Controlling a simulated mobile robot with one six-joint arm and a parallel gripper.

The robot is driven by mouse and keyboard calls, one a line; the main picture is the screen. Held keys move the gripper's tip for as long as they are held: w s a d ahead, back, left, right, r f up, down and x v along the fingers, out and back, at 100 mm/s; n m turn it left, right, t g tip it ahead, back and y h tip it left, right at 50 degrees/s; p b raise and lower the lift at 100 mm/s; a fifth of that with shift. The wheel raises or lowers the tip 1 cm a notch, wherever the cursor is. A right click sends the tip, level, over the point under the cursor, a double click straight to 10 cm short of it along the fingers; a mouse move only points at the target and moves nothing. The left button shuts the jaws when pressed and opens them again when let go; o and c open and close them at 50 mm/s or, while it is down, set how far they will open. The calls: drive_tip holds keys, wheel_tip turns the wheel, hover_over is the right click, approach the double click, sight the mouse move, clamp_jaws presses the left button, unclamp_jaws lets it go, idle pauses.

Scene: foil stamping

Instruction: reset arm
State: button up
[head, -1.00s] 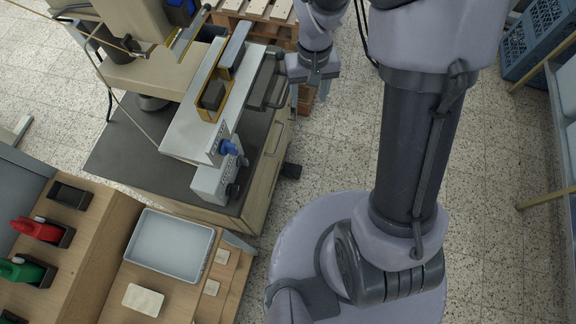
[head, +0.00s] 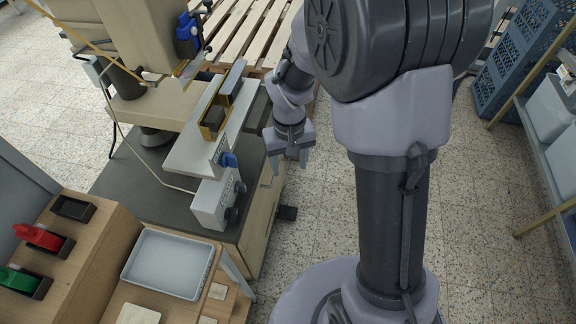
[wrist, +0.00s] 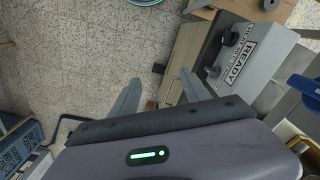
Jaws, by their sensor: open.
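My gripper (head: 289,163) hangs in the air just right of the stamping machine's bench in the head view, fingers pointing down. In the wrist view my gripper (wrist: 159,80) shows its two fingers apart, with only floor and the side of the bench between and beyond them. It holds nothing. My arm rises from the base at the bottom right and folds over at the top of the head view.
The stamping machine (head: 198,150) stands on a dark-topped bench (head: 125,190). A grey tray (head: 168,263) lies on the wooden table at lower left. A pallet (head: 247,30) lies behind. Blue crates (head: 513,62) and a shelf (head: 540,160) stand at right. Speckled floor is open between.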

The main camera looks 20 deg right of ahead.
drive_tip(key=s+a+r+m+t+y, duration=0.1)
drive_tip(key=s+a+r+m+t, duration=0.1)
drive_tip(key=s+r, duration=0.6)
drive_tip(key=s+a+r+m+t+y, duration=0.1)
drive_tip(key=s+a+r+m+t, duration=0.1)
drive_tip(key=s+r, duration=0.6)
wheel_tip(320, 180, up, 4)
drive_tip(key=shift+s+f+t+b, duration=0.25)
drive_tip(key=shift+t+b, duration=0.2)
drive_tip(key=shift+t, duration=0.45)
